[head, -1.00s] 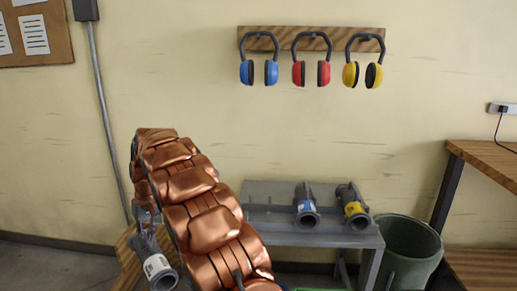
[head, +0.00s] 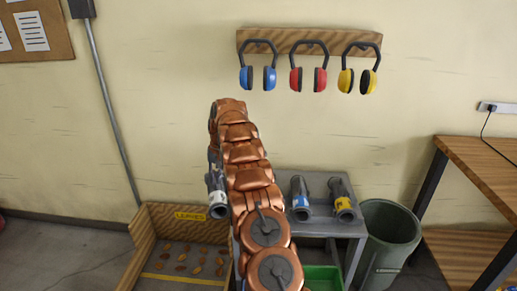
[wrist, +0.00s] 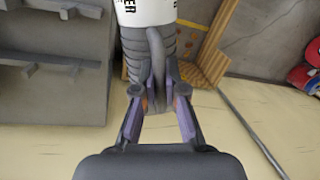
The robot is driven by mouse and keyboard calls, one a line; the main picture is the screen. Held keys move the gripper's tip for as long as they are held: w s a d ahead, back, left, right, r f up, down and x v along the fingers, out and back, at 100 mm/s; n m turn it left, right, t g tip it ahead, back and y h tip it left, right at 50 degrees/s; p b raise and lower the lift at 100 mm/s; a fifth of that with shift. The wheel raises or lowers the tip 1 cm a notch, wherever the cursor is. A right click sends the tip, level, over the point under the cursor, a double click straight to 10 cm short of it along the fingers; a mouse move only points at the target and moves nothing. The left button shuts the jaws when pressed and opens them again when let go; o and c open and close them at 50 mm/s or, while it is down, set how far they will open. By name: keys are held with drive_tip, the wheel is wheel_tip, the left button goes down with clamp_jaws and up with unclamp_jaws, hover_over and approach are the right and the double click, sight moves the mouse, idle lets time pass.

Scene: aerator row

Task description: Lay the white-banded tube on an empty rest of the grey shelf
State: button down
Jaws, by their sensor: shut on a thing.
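The white-banded tube (head: 217,197) is grey and hangs in the air left of my arm, its banded end lower. In the wrist view the tube (wrist: 150,42) shows ribs, a white band with dark lettering and a fin. My gripper (wrist: 160,93) is shut on that fin. The grey shelf (head: 322,227) stands against the wall, right of the tube. A blue-banded tube (head: 300,200) and a yellow-banded tube (head: 343,202) lie on it. My arm hides the shelf's left part. In the wrist view the shelf (wrist: 55,98) shows bare rests at left.
A wooden box (head: 150,235) of leaves, labelled LEAVES, stands on the floor at left. A green crate (head: 322,278) is below the shelf. A dark green bin (head: 388,240) stands right of it, before a wooden bench (head: 480,165). Ear defenders (head: 308,68) hang above.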

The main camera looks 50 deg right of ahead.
drive_tip(key=s+d+r+m+p, duration=0.2)
drive_tip(key=s+d+p, duration=0.25)
drive_tip(key=d, duration=0.35)
drive_tip(key=s+d+r+m+p, duration=0.1)
drive_tip(key=s+d+m+p, duration=0.15)
drive_tip(key=d+p, duration=0.45)
wheel_tip(320, 180, down, 9)
drive_tip(key=d+b, duration=0.1)
drive_tip(key=b, duration=0.3)
drive_tip(key=shift+s+f+n+t, duration=0.2)
drive_tip(key=shift+s+n+t, duration=0.1)
drive_tip(key=shift+n, duration=0.15)
drive_tip(key=shift+d, duration=0.1)
idle(0.4)
drive_tip(key=c, duration=1.2)
unclamp_jaws()
drive_tip(key=shift+o, duration=0.2)
drive_tip(key=w+v, duration=0.1)
drive_tip(key=v, duration=0.6)
drive_tip(key=shift+s+r, duration=0.2)
drive_tip(key=shift+s, duration=0.35)
